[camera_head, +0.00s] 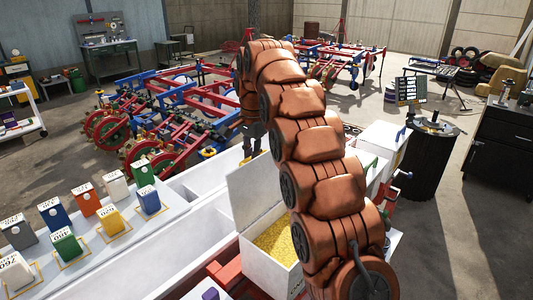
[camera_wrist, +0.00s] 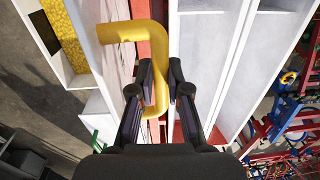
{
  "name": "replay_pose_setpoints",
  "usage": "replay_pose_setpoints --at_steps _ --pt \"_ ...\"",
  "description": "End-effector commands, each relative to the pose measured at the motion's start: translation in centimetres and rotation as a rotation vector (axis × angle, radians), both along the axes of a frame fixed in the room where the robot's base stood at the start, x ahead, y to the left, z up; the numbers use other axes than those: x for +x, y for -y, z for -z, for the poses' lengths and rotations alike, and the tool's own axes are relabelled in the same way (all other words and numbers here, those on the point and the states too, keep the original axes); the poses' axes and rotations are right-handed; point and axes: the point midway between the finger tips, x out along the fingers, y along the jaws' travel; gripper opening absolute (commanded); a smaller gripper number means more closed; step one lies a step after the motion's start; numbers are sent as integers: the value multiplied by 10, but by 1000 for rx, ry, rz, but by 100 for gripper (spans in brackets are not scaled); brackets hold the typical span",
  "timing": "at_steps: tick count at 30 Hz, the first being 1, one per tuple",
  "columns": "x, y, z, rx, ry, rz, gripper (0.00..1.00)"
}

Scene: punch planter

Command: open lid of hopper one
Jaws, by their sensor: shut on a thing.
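A white hopper (camera_head: 270,268) stands open in the middle of the head view, with yellow grain (camera_head: 276,240) inside. Its white lid (camera_head: 252,190) stands raised and tilted up on the far-left side of the opening. My gripper (camera_wrist: 160,78) is shut on a bent yellow handle (camera_wrist: 132,32), with a black finger on each side of it. In the head view my gripper (camera_head: 252,145) is at the lid's upper edge, partly hidden by my arm. The open hopper's grain also shows at the upper left of the wrist view (camera_wrist: 66,36).
A second white hopper box (camera_head: 384,138) with a green handle stands behind my arm, to the right. Numbered coloured seed bags (camera_head: 88,198) stand on a tray at left. Red and blue farm implements (camera_head: 190,105) fill the space behind. A dark barrel (camera_head: 430,150) stands at right.

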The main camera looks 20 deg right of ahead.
Motion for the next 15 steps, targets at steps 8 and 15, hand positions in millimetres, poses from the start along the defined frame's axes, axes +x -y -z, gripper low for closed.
replay_pose_setpoints --at_steps 8,15 --pt "11 -10 1 3 10 -7 0" --pt "13 -11 0 1 16 -7 0"
